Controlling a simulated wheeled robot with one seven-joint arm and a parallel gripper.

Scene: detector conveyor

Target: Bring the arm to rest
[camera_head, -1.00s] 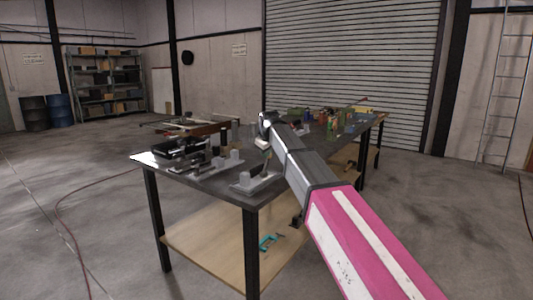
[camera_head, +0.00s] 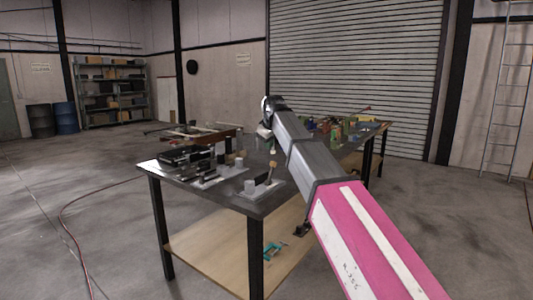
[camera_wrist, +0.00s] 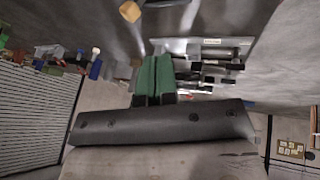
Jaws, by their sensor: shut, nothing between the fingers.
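My arm is grey with a pink and white section, and it reaches from the lower right of the head view over the dark workbench (camera_head: 222,199). Its far end is raised above the bench top. My gripper (camera_wrist: 153,62) shows in the wrist view as two green fingers lying together, with nothing between them. In the head view the gripper is small and mostly hidden behind the wrist, so its fingers cannot be made out. The fingers appear clear of the things on the bench.
Grey fixtures (camera_head: 258,190) and black parts stand on the near bench end, and several small coloured objects (camera_head: 340,129) at the far end. A lower wooden shelf (camera_head: 225,254) holds a teal clamp (camera_head: 274,251). A red cable (camera_head: 64,212) lies on the open floor at left.

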